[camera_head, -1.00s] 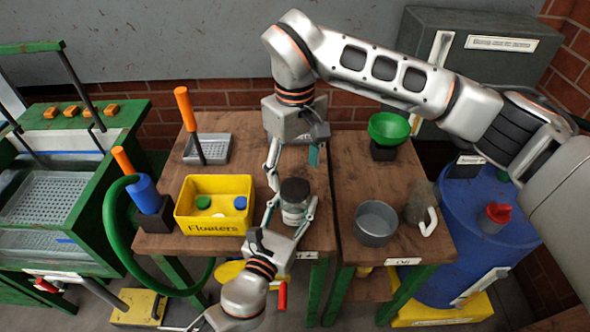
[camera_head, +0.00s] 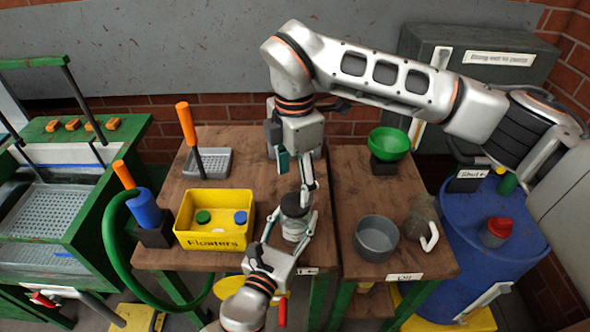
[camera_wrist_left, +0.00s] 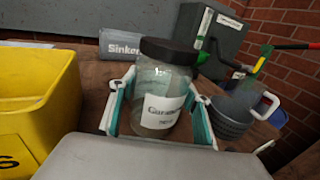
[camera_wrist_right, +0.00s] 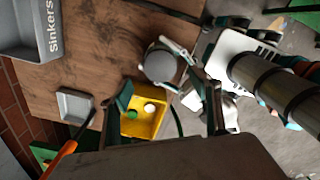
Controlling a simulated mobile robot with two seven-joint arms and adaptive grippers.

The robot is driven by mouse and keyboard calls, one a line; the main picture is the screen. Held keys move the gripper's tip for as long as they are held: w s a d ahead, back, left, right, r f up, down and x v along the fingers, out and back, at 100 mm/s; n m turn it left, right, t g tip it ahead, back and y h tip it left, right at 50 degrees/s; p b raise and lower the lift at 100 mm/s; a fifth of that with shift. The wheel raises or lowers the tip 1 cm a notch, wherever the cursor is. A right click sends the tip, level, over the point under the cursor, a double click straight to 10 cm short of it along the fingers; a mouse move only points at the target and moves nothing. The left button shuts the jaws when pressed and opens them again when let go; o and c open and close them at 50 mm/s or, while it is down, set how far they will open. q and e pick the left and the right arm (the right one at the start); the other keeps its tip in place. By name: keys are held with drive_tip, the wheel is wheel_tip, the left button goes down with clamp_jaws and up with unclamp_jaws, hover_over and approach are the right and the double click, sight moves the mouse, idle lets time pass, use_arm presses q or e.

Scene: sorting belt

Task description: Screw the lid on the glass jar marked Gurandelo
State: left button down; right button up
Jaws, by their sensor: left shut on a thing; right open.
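The glass jar (camera_head: 295,228) stands upright near the right front edge of the left wooden table. In the left wrist view its white label (camera_wrist_left: 163,112) begins "Gura"; the rest is hidden. The dark lid (camera_wrist_left: 168,50) sits on the jar's mouth; I cannot tell how tight it is. My left gripper (camera_head: 290,234) is shut on the jar's body from the front, with a finger on each side. My right gripper (camera_head: 296,178) is open and empty, pointing down just behind and above the lid (camera_head: 294,203). In the right wrist view the lid (camera_wrist_right: 160,66) lies beyond its open fingers.
The yellow Floaters bin (camera_head: 213,240) with green and blue round pieces stands left of the jar. A grey tray (camera_head: 222,163) is behind it. The right table holds a grey pot (camera_head: 376,252), a jug (camera_head: 424,215) and a green bowl (camera_head: 390,140). A gap separates the tables.

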drive_tip(key=n, duration=0.7)
drive_tip(key=shift+r, duration=0.25)
drive_tip(key=n, duration=0.7)
drive_tip(key=shift+r+n, duration=0.25)
drive_tip(key=shift+n, duration=0.05)
drive_tip(key=n, duration=0.3)
drive_tip(key=shift+r+n, duration=0.15)
drive_tip(key=shift+n, duration=0.15)
drive_tip(key=n, duration=0.3)
drive_tip(key=shift+r+n, duration=0.1)
drive_tip(key=shift+n, duration=0.2)
drive_tip(key=n, duration=0.5)
drive_tip(key=shift+r, duration=0.2)
drive_tip(key=n, duration=0.3)
drive_tip(key=shift+r+n, duration=0.1)
drive_tip(key=shift+n, duration=0.2)
